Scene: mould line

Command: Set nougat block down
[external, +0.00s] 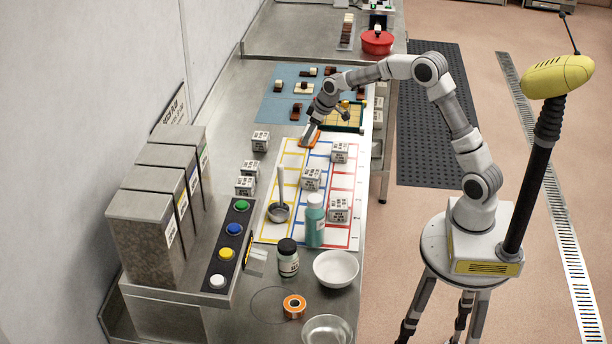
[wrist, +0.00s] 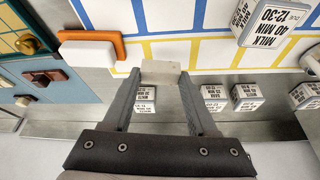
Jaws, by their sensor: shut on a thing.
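The pale beige nougat block (wrist: 160,72) shows in the wrist view, gripped between the two fingertips of my gripper (wrist: 160,76). The jaws are shut on it. Behind it in that view are the edge of the white grid sheet and the bare steel bench; its height above them is hard to tell. In the external view my gripper (external: 314,122) points down near the far left corner of the grid sheet (external: 290,146), and the block cannot be made out there. An orange-edged item with a white top (wrist: 90,50) lies close by, left of the block in the wrist view.
A blue mat (external: 272,104) with dark and pale pieces lies beyond. Printed cubes (external: 261,140) stand left of the sheet, with more on it (external: 340,152). Bare steel separates the sheet and left cubes.

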